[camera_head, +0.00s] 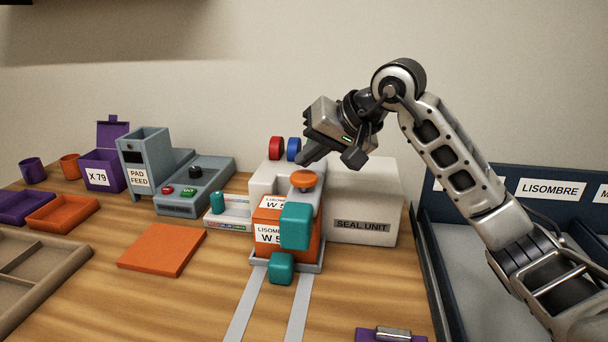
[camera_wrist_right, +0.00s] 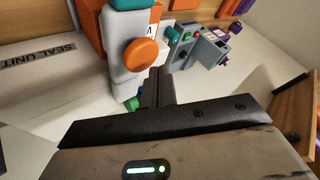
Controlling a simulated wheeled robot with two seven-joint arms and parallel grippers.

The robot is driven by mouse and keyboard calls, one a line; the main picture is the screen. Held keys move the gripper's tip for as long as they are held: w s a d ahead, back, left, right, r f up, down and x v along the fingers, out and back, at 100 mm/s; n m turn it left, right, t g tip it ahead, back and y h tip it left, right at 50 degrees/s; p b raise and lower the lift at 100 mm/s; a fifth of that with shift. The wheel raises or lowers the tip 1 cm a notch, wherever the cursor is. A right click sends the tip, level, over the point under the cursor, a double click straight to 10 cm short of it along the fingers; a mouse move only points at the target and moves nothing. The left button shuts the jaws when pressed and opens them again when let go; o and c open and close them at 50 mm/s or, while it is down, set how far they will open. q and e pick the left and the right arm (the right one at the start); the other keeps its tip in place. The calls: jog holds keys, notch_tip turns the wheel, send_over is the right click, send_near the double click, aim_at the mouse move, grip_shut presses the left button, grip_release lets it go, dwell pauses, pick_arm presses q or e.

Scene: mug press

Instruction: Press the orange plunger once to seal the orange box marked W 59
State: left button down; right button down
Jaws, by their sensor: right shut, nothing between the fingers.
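The orange plunger (camera_head: 304,179) sits on top of the pale seal unit (camera_head: 362,190). The orange box (camera_head: 258,216) stands in the unit below it; its label reads W 5 and the rest is hidden by a teal block (camera_head: 296,226). My right gripper (camera_head: 301,161) is shut and empty, its fingertips close above and behind the plunger; I cannot tell whether they touch. In the right wrist view the plunger (camera_wrist_right: 145,54) shows just left of the shut fingertips (camera_wrist_right: 160,72). My left gripper is not in view.
A smaller teal block (camera_head: 281,268) sits at the unit's front, by two grey rails. A grey pad feed machine (camera_head: 195,185), an orange panel (camera_head: 162,249) and a purple box (camera_head: 101,170) stand left. Dark bins labelled LISOMBRE (camera_head: 549,189) stand right. A purple clipboard-like thing (camera_head: 390,335) lies in front.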

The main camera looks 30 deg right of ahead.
aim_at(306, 177)
jog(key=shift+f, duration=0.1)
jog(key=shift+f+b, duration=0.35)
jog(key=shift+b, duration=0.1)
jog(key=shift+f+b, duration=0.75)
jog(key=shift+f, duration=0.15)
dwell(0.9)
jog(key=shift+s+a+f+b, duration=0.15)
jog(key=shift+f+b, duration=0.2)
jog(key=shift+f, duration=0.25)
dwell(0.6)
jog(key=shift+r, duration=0.15)
jog(key=shift+r+p, duration=0.75)
jog(key=shift+w+r, duration=0.2)
jog(key=shift+r, duration=0.35)
jog(key=shift+r+p, duration=0.1)
jog(key=shift+p, duration=0.2)
jog(key=shift+r+p, duration=1.95)
jog(key=shift+r, duration=0.6)
